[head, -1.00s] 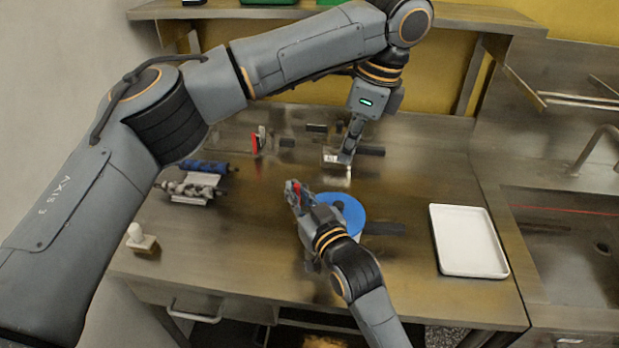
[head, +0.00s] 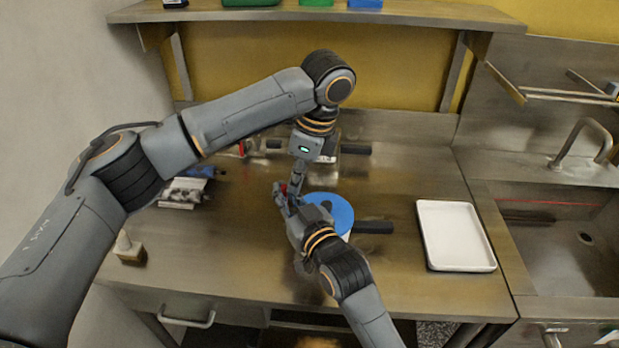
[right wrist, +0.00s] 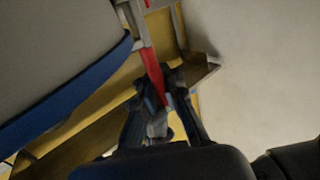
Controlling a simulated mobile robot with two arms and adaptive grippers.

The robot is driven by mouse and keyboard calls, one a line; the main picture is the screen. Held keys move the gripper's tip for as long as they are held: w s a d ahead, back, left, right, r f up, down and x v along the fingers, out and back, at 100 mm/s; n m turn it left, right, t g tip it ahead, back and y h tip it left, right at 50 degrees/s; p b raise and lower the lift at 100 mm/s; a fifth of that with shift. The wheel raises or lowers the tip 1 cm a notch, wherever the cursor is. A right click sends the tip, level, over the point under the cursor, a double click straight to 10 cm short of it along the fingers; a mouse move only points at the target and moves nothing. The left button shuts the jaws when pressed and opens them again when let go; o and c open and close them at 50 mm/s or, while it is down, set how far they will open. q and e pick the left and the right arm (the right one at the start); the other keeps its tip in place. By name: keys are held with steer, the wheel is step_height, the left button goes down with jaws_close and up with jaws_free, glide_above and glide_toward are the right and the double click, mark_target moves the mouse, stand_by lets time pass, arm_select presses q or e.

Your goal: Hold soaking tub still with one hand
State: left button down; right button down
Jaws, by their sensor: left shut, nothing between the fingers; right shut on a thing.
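The soaking tub, as I take it, is a round vessel with a blue top (head: 338,208) and a pale side, standing mid-counter in the head view. In the right wrist view its pale wall and blue edge (right wrist: 95,75) fill the left side. My right gripper (head: 283,196) is beside the tub's left edge, shut on a slim red thing (right wrist: 152,75); whether it touches the tub I cannot tell. My left gripper (head: 295,188) points down just above the right one, shut and empty. My right arm hides part of the tub.
A dark bar (head: 373,227) lies right of the tub. A white tray (head: 457,236) sits at the counter's right, before the sink (head: 570,250). Blue and grey rollers (head: 186,188) and a white-knobbed block (head: 128,247) are at the left.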

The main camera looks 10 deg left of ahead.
arm_select(q)
steer(key=shift+a, duration=0.45)
stand_by(0.3)
steer(key=shift+w+a+r, duration=0.1)
steer(key=shift+a, duration=0.75)
steer(key=a+f+h, duration=0.2)
steer(key=a+h, duration=0.5)
steer(key=h, duration=0.2)
steer(key=shift+s+a+f, duration=0.2)
steer(key=shift+s+a, duration=0.15)
steer(key=shift+d+r, duration=0.1)
steer(key=shift+d, duration=0.05)
stand_by(0.4)
steer(key=shift+d, duration=0.1)
